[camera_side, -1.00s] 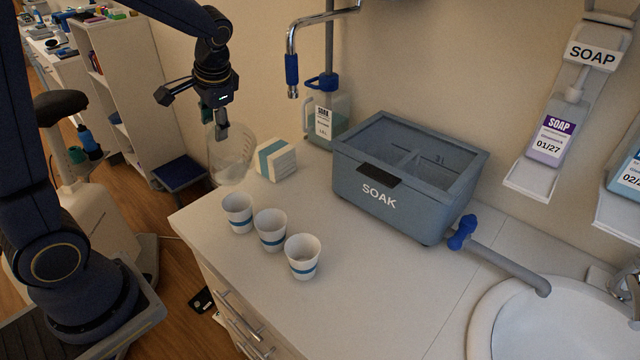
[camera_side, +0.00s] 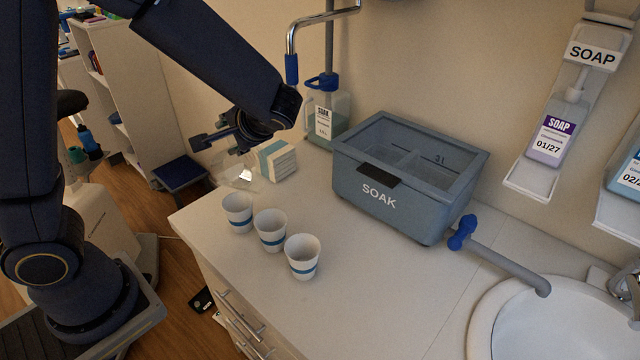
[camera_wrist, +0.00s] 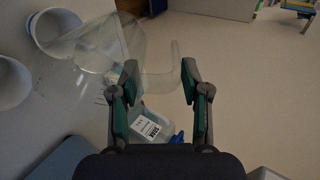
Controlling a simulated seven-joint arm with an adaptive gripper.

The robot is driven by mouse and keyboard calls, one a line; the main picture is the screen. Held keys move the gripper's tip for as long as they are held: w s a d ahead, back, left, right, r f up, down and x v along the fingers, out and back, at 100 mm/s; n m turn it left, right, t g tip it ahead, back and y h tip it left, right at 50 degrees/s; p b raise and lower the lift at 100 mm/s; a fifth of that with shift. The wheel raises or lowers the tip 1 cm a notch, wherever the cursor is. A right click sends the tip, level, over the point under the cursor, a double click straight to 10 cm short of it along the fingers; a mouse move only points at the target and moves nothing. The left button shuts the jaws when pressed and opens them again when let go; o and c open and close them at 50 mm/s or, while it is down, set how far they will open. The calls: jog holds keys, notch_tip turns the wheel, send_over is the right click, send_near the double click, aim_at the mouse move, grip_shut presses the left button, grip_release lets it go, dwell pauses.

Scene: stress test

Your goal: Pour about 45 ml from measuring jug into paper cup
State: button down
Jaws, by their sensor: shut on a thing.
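The clear measuring jug (camera_side: 238,176) is tilted in the side view, beside the leftmost paper cup (camera_side: 238,212). The jug (camera_wrist: 92,48) also shows in the wrist view, its open end overlapping the rim of a white cup (camera_wrist: 52,30). My gripper (camera_wrist: 160,70) is shut on the jug at its handle side; in the side view my arm hides the fingers. The middle cup (camera_side: 271,230) and the right cup (camera_side: 303,257) stand upright with the leftmost in a slanting row. I cannot make out the liquid level or any stream.
A blue SOAK tub (camera_side: 408,180) stands right of the cups. A white-and-blue box (camera_side: 277,161) and a SOAK bottle (camera_side: 327,120) stand behind the cups. A sink (camera_side: 555,320) is at the right. The counter front (camera_side: 370,310) is clear.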

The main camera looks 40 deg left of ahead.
jog(key=shift+d+f+y, duration=0.25)
jog(key=shift+d+y, duration=0.6)
jog(key=shift+y, duration=0.05)
jog(key=shift+d+f+y, duration=0.1)
jog(key=shift+d+y, duration=0.2)
jog(key=shift+s+d+f+y, duration=0.1)
jog(key=shift+d+f+y, duration=0.1)
jog(key=shift+d+y, duration=0.35)
jog(key=shift+d+f+y, duration=0.25)
jog(key=shift+d+y, duration=0.1)
jog(key=shift+d, duration=0.5)
dwell(0.4)
